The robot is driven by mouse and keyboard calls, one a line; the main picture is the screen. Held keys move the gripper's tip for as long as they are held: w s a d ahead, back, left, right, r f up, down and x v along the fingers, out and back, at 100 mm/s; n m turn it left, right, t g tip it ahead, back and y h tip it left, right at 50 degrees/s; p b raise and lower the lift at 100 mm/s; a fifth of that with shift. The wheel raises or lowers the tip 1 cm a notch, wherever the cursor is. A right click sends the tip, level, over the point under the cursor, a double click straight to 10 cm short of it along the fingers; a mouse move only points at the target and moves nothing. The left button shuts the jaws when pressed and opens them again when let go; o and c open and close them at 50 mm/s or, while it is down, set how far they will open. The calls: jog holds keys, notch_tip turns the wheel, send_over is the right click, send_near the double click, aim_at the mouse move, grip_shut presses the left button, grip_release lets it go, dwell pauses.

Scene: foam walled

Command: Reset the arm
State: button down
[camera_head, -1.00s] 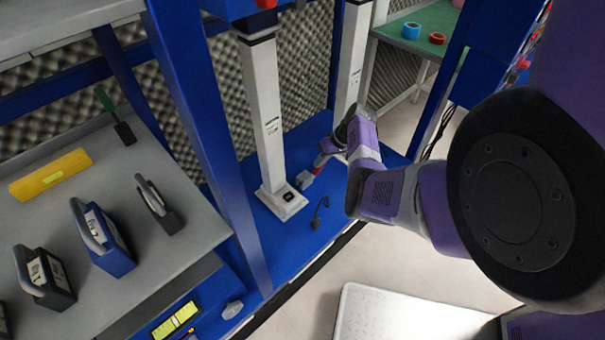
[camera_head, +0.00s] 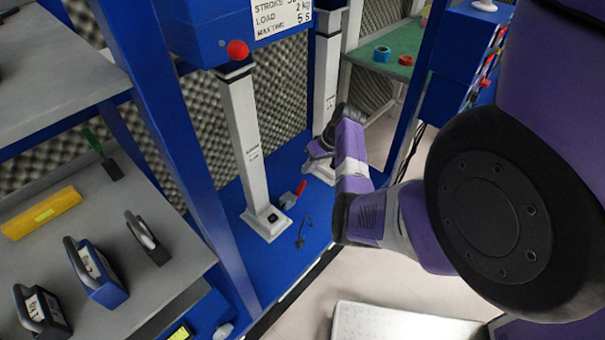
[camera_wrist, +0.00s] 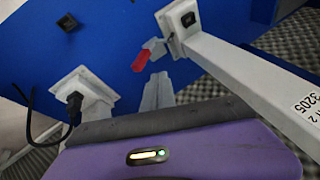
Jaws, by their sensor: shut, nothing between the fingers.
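My arm, with purple and grey links (camera_head: 352,165), reaches from the right side of the head view toward the blue base of the machine. Its gripper (camera_head: 318,150) is partly hidden there, in front of the far white column. In the wrist view my gripper's grey fingers (camera_wrist: 158,92) are together and empty, beyond the purple wrist housing. They point toward the blue base, just short of a small red-handled grey part (camera_wrist: 143,58). That part lies by the near column's foot in the head view (camera_head: 294,195), apart from the gripper.
Two white columns (camera_head: 247,150) rise from the blue base (camera_head: 225,235). A black hooked cable (camera_head: 302,232) lies in front. A grey shelf (camera_head: 150,215) at left holds blue and black handled blocks and a yellow bar (camera_head: 42,213). A white perforated panel (camera_head: 400,325) sits low front.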

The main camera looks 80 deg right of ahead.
jog(key=shift+v, duration=0.85)
jog(key=shift+f, duration=0.1)
jog(key=s+d+r+m+h, duration=0.1)
jog(key=d+r+m+h, duration=0.2)
jog(key=d+r+h, duration=0.35)
jog(key=w+a+r+n+t+h, duration=0.1)
jog(key=w+a+r+n+t, duration=0.15)
jog(key=a, duration=0.75)
jog(key=w+a+r+n+t+h+p, duration=0.1)
jog(key=w+a+r+t, duration=0.2)
jog(key=a, duration=0.8)
jog(key=w+a+r+n+t+h, duration=0.2)
jog(key=a+r, duration=0.2)
jog(key=a, duration=0.6)
jog(key=s+a+r+n+t+y+p, duration=0.1)
jog(key=s+a+r+n+t+y, duration=0.2)
jog(key=a, duration=0.7)
jog(key=s+a+r+n+t+y, duration=0.1)
jog(key=s+a+r+y, duration=0.3)
jog(key=a, duration=0.5)
jog(key=s+a+n+g+y, duration=0.2)
jog(key=s+a+n+y, duration=0.1)
jog(key=s+a, duration=0.3)
jog(key=shift+s+a+r+p, duration=0.3)
jog(key=shift+s+a, duration=0.05)
jog(key=shift+a, duration=0.55)
